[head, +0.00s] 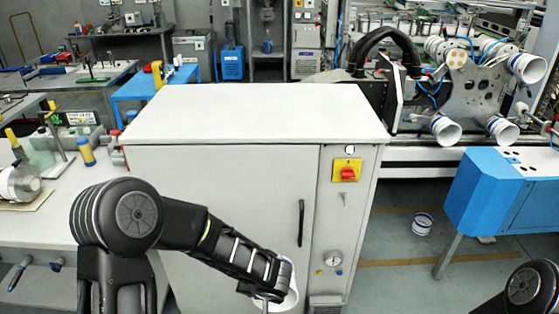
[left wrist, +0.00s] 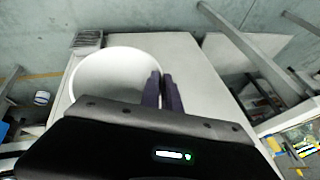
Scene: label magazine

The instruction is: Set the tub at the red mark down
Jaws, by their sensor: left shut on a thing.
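A white tub (head: 291,287) shows partly at the bottom of the head view, in front of the grey cabinet, mostly hidden behind my left gripper (head: 268,294). In the left wrist view the tub (left wrist: 112,78) appears as a wide white round shape. The two dark fingers of my left gripper (left wrist: 162,78) are close together at its right edge, shut on its wall. I cannot tell whether the tub touches anything below. My right gripper is out of view; only part of my right arm shows at the bottom right. I cannot make out a red mark on a surface.
The grey cabinet (head: 230,210) has a bare white top (head: 255,112), a handle and a red switch (head: 348,173) on a yellow plate. A blue-banded white container (head: 422,223) stands on the floor to the right. A blue box-like unit (head: 490,195) is farther right.

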